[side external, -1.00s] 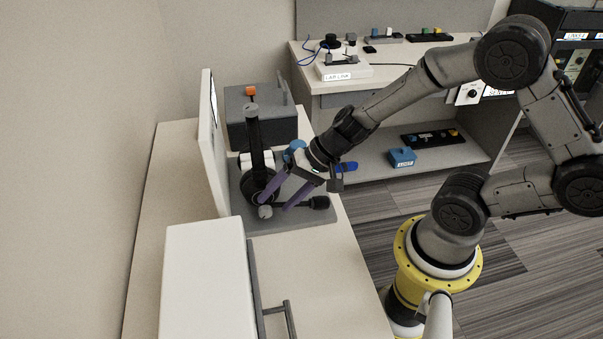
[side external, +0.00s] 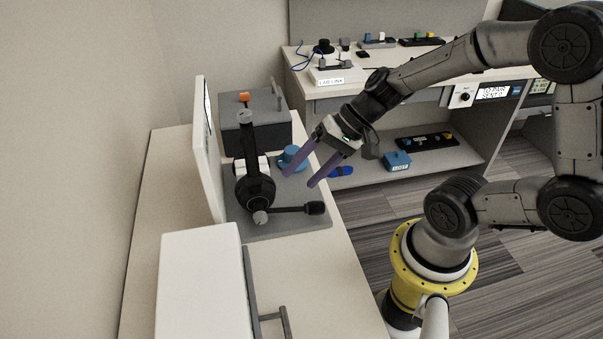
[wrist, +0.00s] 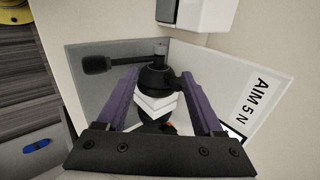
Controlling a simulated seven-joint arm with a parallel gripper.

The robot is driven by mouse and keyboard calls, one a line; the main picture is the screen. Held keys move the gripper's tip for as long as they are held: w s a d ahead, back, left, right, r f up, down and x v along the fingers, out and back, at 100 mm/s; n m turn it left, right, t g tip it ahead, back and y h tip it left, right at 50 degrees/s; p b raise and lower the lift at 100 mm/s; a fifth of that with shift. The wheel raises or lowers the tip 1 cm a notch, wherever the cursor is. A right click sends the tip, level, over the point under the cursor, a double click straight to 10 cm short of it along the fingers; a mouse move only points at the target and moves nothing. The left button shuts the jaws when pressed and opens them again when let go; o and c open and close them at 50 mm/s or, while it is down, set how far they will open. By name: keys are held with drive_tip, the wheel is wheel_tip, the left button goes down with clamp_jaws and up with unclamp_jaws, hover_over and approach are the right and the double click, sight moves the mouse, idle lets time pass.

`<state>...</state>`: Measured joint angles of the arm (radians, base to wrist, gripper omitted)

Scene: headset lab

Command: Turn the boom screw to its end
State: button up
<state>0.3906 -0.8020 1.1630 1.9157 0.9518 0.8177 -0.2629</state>
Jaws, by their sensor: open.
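A black headset (side external: 256,185) hangs on a stand on a grey mat (side external: 290,222). Its microphone boom (side external: 290,210) reaches to the right and ends in a dark foam tip. A light grey knob, seemingly the boom screw (side external: 261,217), sits at the boom's root near the lower ear cup; it also shows in the wrist view (wrist: 160,48). My gripper (side external: 301,181) is open and empty, with its purple fingers to the right of the headset and apart from it. In the wrist view, the headset and boom (wrist: 125,63) lie beyond the fingers.
A white panel (side external: 206,150) stands close left of the headset. A blue mug (side external: 291,157) is behind it, near my fingers. A grey box with an orange knob (side external: 255,122) stands at the back. A white cabinet (side external: 200,285) with a handle is in front.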

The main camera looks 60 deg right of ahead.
drive_tip(key=m, duration=0.1)
wheel_tip(320, 180, up, 3)
drive_tip(key=n+g+h, duration=0.1)
drive_tip(key=g+h, duration=0.5)
hover_over(260, 214)
wheel_tip(260, 214, down, 13)
drive_tip(key=shift+f, duration=0.15)
clamp_jaws()
idle(0.5)
